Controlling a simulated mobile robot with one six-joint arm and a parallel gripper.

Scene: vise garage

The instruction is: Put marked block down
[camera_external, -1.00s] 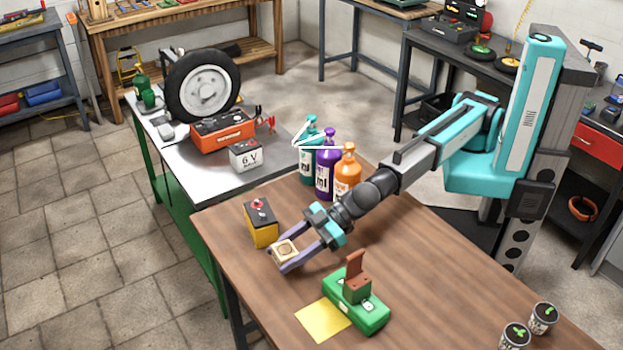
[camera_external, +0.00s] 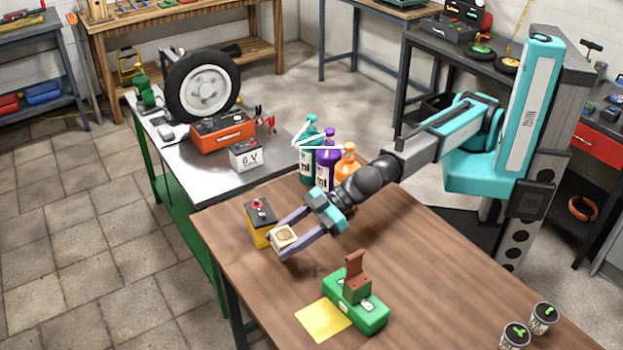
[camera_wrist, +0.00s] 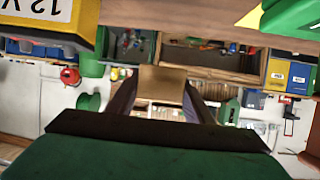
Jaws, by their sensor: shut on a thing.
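The marked block (camera_external: 284,237) is a small pale wooden cube with a round dark mark on its face. My gripper (camera_external: 284,241) is shut on it, one purple finger on each side. The block is near the left edge of the brown table (camera_external: 420,290), just right of and in front of the yellow 12 V battery (camera_external: 261,230). It seems to be above the tabletop, but the height is hard to judge. In the wrist view the block (camera_wrist: 162,88) sits between the fingers, its marked face not visible.
A green vise (camera_external: 357,312) with a brown jaw stands at the front, beside a flat yellow square (camera_external: 323,319). Several bottles (camera_external: 326,165) stand behind my gripper. Two cups (camera_external: 530,328) are at the right front. The middle of the table is clear.

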